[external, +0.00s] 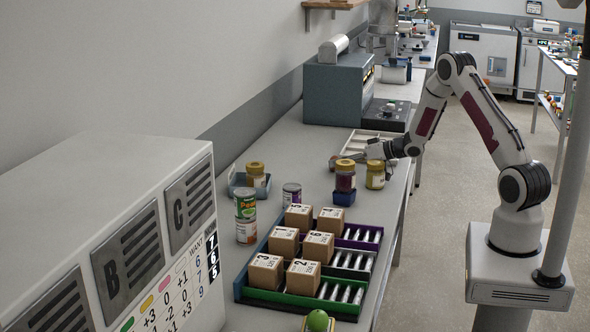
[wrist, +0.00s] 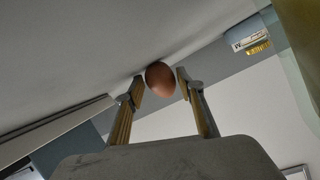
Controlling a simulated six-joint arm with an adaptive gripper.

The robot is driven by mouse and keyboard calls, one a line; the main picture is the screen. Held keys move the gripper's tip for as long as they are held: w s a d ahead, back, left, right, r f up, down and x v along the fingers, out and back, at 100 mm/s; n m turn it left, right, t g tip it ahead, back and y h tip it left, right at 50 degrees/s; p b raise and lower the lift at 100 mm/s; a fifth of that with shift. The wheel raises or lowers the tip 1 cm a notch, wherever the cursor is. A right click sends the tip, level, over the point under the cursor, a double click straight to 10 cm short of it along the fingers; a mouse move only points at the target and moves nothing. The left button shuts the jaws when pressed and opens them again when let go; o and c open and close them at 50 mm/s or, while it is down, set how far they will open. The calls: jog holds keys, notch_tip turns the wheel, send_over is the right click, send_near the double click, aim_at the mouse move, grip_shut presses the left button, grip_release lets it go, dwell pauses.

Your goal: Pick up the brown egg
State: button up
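The brown egg (wrist: 160,79) shows in the wrist view between the two fingertips of my gripper (wrist: 160,82). The fingers stand apart, one on each side of the egg, with little or no gap. I cannot tell whether both pads touch it or how it is supported. In the external view my gripper (external: 366,152) is low over the far part of the bench, roughly level and pointing left. The egg cannot be made out in that view.
A pale tray (external: 345,143) lies by my gripper, before a grey machine (external: 335,92). Jars (external: 375,176) (external: 345,182) stand close in front. Nearer are cans (external: 246,216) and a rack with several cardboard boxes (external: 284,242). The wall (external: 190,70) borders the bench.

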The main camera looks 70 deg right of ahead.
dwell(0.3)
jog(key=c, duration=0.6)
jog(key=shift+r, duration=0.1)
jog(key=shift+r, duration=4.95)
